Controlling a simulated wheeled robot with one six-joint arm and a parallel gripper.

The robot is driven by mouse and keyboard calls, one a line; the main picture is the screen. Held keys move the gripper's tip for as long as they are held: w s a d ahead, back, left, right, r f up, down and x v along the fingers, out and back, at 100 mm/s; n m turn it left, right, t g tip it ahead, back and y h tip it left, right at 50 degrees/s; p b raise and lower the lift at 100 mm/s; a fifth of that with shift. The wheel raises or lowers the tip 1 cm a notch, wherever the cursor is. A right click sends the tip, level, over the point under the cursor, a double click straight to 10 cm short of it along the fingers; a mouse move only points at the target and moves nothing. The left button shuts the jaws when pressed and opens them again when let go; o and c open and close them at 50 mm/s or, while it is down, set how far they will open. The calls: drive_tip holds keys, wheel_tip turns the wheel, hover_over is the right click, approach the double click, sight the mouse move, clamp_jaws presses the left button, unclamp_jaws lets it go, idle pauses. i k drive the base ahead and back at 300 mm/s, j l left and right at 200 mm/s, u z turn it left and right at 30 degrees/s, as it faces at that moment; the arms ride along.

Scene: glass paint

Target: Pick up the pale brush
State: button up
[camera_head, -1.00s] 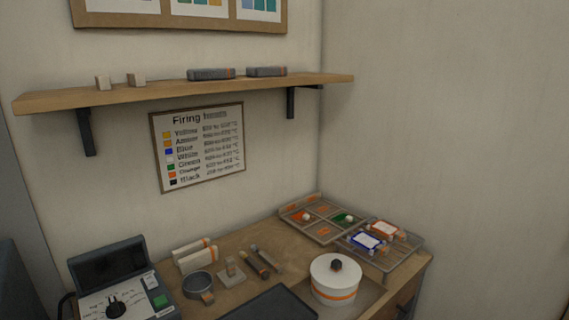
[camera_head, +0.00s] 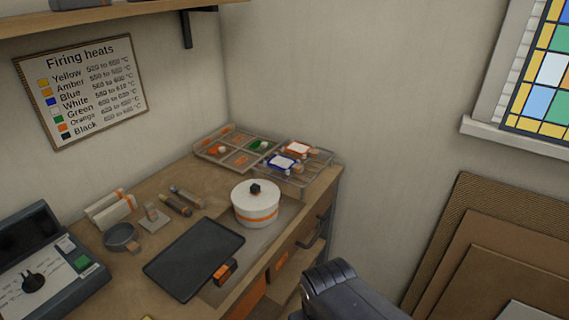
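Two brushes lie side by side on the wooden bench, between the small stand and the white pot. The right one (camera_head: 186,196) looks greyer and paler. The left one (camera_head: 175,204) is darker with a tan end. The right one seems to be the pale brush, but they are small and I cannot be sure. Nothing touches either of them. A dark rounded part of what looks like my arm shows at the bottom, right of the bench. My gripper's fingers are not in view.
A black tray (camera_head: 194,258) lies in front of the brushes. The white lidded pot (camera_head: 256,206) stands to their right, a round grey dish (camera_head: 121,237) and small stand (camera_head: 153,217) to their left. A control box (camera_head: 40,275) is at far left. Boards (camera_head: 490,250) lean at right.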

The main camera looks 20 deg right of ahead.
sight(185, 211)
drive_tip(key=i+l+u, duration=0.45)
drive_tip(key=l+u, duration=0.2)
drive_tip(key=i+l+u, duration=0.15)
drive_tip(key=l+u, duration=0.15)
drive_tip(key=l, duration=0.1)
